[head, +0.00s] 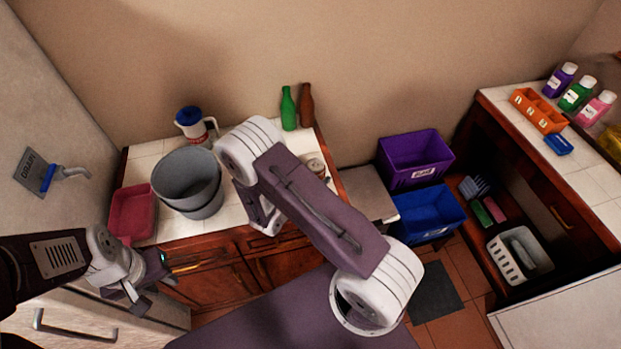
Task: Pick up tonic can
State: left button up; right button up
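No can with a readable tonic label shows. A small, pale, round-topped object (315,163) stands at the right end of the left counter, partly hidden behind my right arm; I cannot tell if it is the can. My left gripper (156,285) is in front of the left counter's cabinet doors, below the pink bin. Its fingers look apart, with nothing between them. My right arm crosses the middle of the view, and its gripper does not show. The arm hides part of the counter top.
On the left counter (232,218) are a pink bin (133,213), grey buckets (187,180), a blue-lidded jug (193,125), a green bottle (288,108) and a brown bottle (306,106). Purple (415,158) and blue (428,213) crates stand between the counters. Several labelled bottles stand at right.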

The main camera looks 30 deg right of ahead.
jog(key=s+d+r+p, duration=0.1)
jog(key=s+r+p, duration=0.1)
jog(key=s+r, duration=0.3)
jog(key=shift+s+d+r, duration=0.3)
jog(key=shift+s, duration=1.7)
